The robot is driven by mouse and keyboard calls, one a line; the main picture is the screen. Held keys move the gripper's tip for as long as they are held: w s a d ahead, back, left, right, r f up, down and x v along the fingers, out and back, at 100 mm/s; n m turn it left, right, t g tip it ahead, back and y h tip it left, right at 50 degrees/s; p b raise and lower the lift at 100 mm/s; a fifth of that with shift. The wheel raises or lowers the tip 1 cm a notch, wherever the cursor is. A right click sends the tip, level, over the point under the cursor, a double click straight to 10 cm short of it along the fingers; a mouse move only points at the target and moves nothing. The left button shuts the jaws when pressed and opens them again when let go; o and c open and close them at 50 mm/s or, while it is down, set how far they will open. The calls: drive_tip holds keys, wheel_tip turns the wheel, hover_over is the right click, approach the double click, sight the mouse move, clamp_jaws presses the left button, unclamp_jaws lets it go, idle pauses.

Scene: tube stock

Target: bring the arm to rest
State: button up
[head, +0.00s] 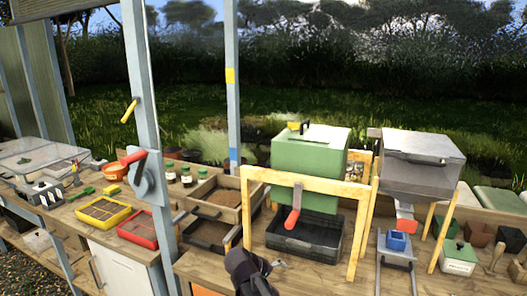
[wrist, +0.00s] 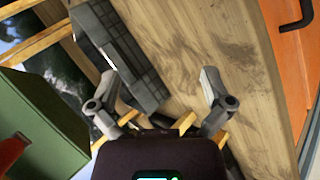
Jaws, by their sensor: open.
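My gripper (head: 277,264) is low at the front of the wooden bench in the head view, in front of the black crate (head: 290,244). In the wrist view my gripper (wrist: 160,85) shows its two fingers spread wide, with nothing held between them. The bare bench top (wrist: 205,45) lies beyond the fingers, and the black crate (wrist: 118,50) is just past the left finger. Most of my arm is outside the head view.
A wooden tray (head: 222,195) is to the left. A grey hopper (head: 420,165) is to the right. An orange panel (wrist: 290,45) borders the bench in the wrist view.

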drive_tip(key=s+d+f+m+g+y, duration=0.1)
drive_tip(key=s+d, duration=0.1)
drive_tip(key=d, duration=0.1)
drive_tip(key=s+d+f+m+g+y, duration=0.1)
drive_tip(key=s+d+f, duration=0.1)
drive_tip(key=d, duration=0.1)
drive_tip(key=s+d+f+m+g+y, duration=0.1)
drive_tip(key=s+d+f, duration=0.1)
drive_tip(key=d, duration=0.1)
drive_tip(key=shift+s+g+b, duration=0.1)
drive_tip(key=shift+g+b, duration=0.2)
drive_tip(key=shift+b, duration=0.1)
drive_tip(key=s+d+f+m+g+y, duration=0.1)
drive_tip(key=s+d+f+m+y, duration=0.1)
drive_tip(key=s+d+y, duration=0.2)
drive_tip(key=shift+s+d+m+g+b, duration=0.3)
drive_tip(key=shift+s+g+b, duration=0.1)
drive_tip(key=shift+s, duration=0.8)
